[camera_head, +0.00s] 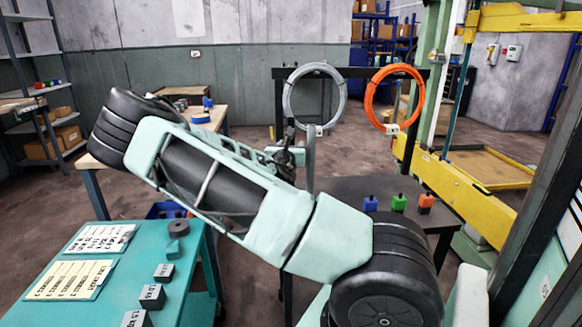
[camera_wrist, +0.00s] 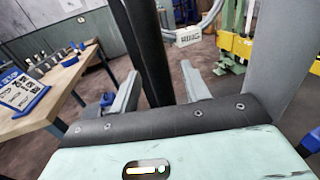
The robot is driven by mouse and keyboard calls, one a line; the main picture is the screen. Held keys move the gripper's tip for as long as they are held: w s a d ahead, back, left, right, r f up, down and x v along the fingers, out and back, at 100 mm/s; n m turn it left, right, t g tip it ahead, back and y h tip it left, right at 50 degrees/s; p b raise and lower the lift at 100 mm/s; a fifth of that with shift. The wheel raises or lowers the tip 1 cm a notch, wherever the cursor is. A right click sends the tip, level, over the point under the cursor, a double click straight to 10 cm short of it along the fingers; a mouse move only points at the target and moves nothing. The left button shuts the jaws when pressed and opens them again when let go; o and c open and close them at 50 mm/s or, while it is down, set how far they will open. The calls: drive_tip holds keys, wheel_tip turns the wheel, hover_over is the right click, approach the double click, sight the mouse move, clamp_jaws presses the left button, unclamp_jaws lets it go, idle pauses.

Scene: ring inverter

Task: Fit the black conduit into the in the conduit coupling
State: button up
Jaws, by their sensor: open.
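My gripper (camera_wrist: 160,72) is open, with its two pale fingers apart in the wrist view. A dark upright length (camera_wrist: 148,50) shows between and beyond the fingers. I cannot tell whether it is the black conduit or a post of the black stand, or whether it touches a finger. In the head view my arm crosses the middle, and its end is near the stand, below the grey coil (camera_head: 288,98). An orange coil (camera_head: 369,98) hangs beside it. No black conduit or conduit coupling can be made out for certain.
The black stand (camera_head: 350,72) carries both coils. A dark table (camera_head: 350,188) bears blue, green and orange blocks. A teal table (camera_head: 60,310) with labels and weights is at lower left. A wooden bench (camera_wrist: 60,85) lies left in the wrist view. A yellow frame (camera_head: 455,190) is at right.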

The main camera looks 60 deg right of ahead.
clamp_jaws()
drive_tip(key=shift+r, duration=0.15)
